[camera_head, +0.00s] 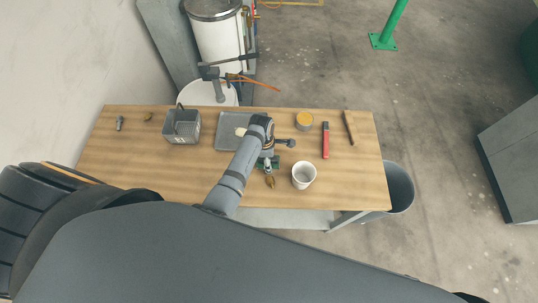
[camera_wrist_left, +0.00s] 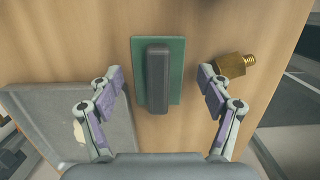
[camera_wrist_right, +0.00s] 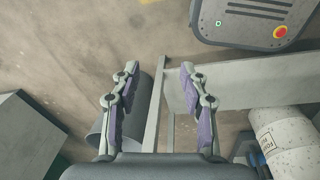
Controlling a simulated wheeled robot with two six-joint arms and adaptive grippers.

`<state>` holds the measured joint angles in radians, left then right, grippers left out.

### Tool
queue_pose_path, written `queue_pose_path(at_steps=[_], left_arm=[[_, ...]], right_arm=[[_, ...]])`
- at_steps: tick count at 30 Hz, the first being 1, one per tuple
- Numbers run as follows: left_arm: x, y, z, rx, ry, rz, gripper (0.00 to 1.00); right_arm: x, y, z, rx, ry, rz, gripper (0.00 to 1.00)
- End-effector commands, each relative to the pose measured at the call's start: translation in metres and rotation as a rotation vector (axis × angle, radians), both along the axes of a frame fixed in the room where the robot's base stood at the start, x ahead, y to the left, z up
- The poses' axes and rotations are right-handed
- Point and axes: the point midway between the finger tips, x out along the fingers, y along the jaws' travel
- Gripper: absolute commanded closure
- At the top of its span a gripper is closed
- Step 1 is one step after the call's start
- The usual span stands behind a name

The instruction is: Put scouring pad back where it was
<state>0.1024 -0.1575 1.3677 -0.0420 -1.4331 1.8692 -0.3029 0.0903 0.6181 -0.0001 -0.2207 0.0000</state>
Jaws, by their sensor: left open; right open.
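The scouring pad, a green pad with a dark raised grip along its middle, lies on the wooden table in the left wrist view (camera_wrist_left: 175,90). In the head view my left arm covers most of it, with a bit of green showing. My left gripper (camera_wrist_left: 160,74) is open above the pad, with one finger on each side of it and not touching it, as far as I can tell.
A grey tray (camera_head: 226,122) with a pale item lies left of the pad. A brass fitting (camera_wrist_left: 230,65) lies close by the pad's right.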

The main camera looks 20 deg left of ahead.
Motion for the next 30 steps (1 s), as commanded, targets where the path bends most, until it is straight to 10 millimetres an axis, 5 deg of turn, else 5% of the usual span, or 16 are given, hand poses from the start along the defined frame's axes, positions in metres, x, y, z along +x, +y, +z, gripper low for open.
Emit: queue_pose_path(at_steps=[6, 15, 30], left_arm=[[-0.001, 0.004, 0.043, -0.002, -0.005, 0.002, 0.22], [-0.003, 0.012, 0.105, 0.000, -0.002, 0.000, 0.22], [-0.004, 0.013, 0.116, 0.000, 0.000, 0.000, 0.22]], right_arm=[[0.004, 0.016, -0.001, 0.020, -0.006, -0.006, 0.56], [0.004, 0.012, -0.001, 0.015, -0.006, -0.004, 0.56], [0.004, 0.006, 0.000, 0.007, -0.006, -0.002, 0.56]])
